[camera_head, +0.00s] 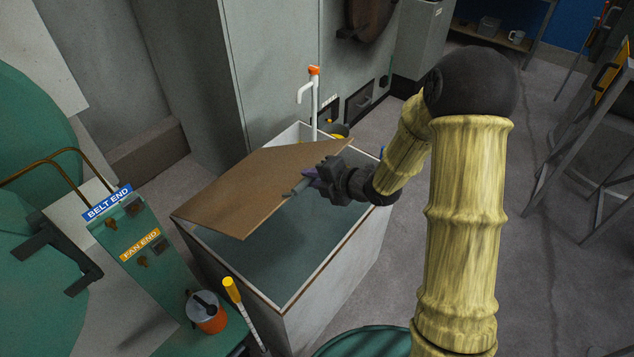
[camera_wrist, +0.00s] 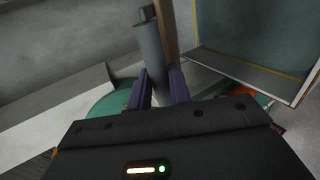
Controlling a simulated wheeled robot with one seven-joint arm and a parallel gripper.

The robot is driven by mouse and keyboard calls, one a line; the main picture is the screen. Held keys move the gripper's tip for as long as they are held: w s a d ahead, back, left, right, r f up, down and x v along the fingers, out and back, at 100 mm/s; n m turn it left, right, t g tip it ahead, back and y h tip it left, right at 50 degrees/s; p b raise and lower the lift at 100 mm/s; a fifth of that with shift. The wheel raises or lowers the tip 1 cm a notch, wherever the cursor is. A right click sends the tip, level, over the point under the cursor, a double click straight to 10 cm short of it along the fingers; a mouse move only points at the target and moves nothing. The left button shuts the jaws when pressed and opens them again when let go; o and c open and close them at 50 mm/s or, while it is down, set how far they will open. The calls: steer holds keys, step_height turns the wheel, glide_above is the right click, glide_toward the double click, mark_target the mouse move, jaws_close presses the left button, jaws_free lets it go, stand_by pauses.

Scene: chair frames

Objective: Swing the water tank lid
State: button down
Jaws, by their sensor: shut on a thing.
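The water tank (camera_head: 330,270) is an open-topped pale box with blue-grey water inside. Its lid (camera_head: 245,190) is a flat brown board along the left side of the opening. The lid is tilted up on its right side, leaving the right and near part of the water uncovered. My gripper (camera_head: 306,180) is at the lid's raised right edge, its purple fingers shut on the lid. In the wrist view my gripper (camera_wrist: 160,80) has the lid's thin brown edge (camera_wrist: 166,35) and a grey cylinder (camera_wrist: 150,52) at its fingertips. The exact contact is partly hidden.
A white pipe with an orange top (camera_head: 314,95) stands behind the tank. A yellow-handled tool (camera_head: 233,291) and an orange-and-grey pot (camera_head: 206,312) are at the near left. A green machine (camera_head: 140,255) stands left. Floor is clear to the right, before a metal frame (camera_head: 590,165).

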steer(key=w+a+r+p, duration=0.3)
steer(key=a+r+p, duration=0.1)
steer(key=r, duration=0.3)
steer(key=shift+w+a+r, duration=0.2)
steer(key=shift+a+r, duration=0.1)
steer(key=shift+r, duration=0.05)
steer(key=c, duration=1.3)
jaws_free()
steer(key=shift+o, duration=0.5)
steer(key=shift+s+d+f, duration=0.1)
steer(key=shift+f, duration=0.05)
steer(key=shift+s+d, duration=0.1)
steer(key=shift+d, duration=0.05)
steer(key=b+v, duration=0.1)
steer(key=v, duration=1.6)
steer(key=shift+r+b, duration=0.25)
steer(key=shift+b, duration=0.1)
